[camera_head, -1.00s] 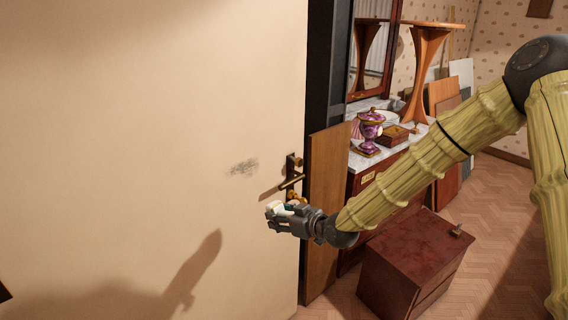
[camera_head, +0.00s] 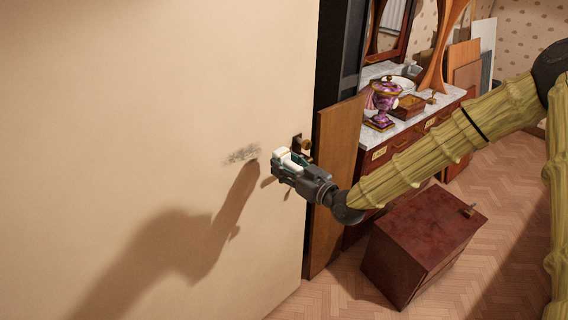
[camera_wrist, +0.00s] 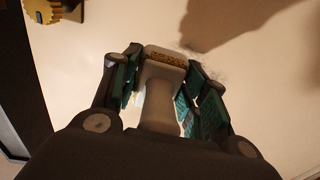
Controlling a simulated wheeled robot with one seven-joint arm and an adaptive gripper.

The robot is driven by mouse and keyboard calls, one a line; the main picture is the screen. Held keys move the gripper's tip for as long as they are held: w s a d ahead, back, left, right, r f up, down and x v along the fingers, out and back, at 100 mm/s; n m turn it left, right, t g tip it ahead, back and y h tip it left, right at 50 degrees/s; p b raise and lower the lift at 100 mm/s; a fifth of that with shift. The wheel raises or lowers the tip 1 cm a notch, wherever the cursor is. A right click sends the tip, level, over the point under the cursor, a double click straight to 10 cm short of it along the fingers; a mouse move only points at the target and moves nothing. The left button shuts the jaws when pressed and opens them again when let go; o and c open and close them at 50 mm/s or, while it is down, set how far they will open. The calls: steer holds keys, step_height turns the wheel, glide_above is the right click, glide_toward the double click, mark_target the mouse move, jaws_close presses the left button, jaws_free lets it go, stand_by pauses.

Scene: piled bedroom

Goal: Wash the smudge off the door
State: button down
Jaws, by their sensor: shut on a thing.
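The cream door (camera_head: 150,90) fills the left of the head view. A grey smudge (camera_head: 241,154) is on it, left of the dark handle plate. My gripper (camera_head: 287,165) is shut on a small white tool (camera_head: 289,158) and holds it in front of the door, just right of the smudge. In the wrist view the white tool (camera_wrist: 163,70) sits between the green-padded fingers, with a tan, rough strip along its end. Part of the smudge (camera_wrist: 205,62) shows beside the right finger. The tool looks apart from the smudge.
The brass knob (camera_head: 306,145) is close to my gripper, which covers much of the handle. A wooden panel (camera_head: 335,190) stands at the door's edge. A dresser (camera_head: 385,150) carries a purple urn (camera_head: 383,104) and a box. A red-brown cabinet (camera_head: 420,240) stands on the floor.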

steer(key=shift+s+d+r, duration=0.1)
steer(key=shift+s+d, duration=0.05)
steer(key=shift+s, duration=0.25)
steer(key=shift+w+a+r+b, duration=0.1)
steer(key=shift+a+b, duration=0.1)
steer(key=shift+b, duration=0.25)
steer(key=w+a+f+b, duration=0.2)
steer(key=w+a, duration=0.1)
steer(key=w, duration=0.3)
steer(key=s+a, duration=0.3)
steer(key=s+a+b, duration=0.1)
steer(key=s+a, duration=0.2)
steer(key=shift+s+r, duration=0.15)
steer(key=shift+s, duration=0.05)
steer(key=s+a, duration=0.2)
steer(key=s+a+b, duration=0.1)
steer(key=a, duration=0.1)
steer(key=s+a, duration=0.2)
steer(key=shift+s+r, duration=0.25)
steer(key=shift+s, duration=0.1)
steer(key=c, duration=1.5)
jaws_free()
jaws_close()
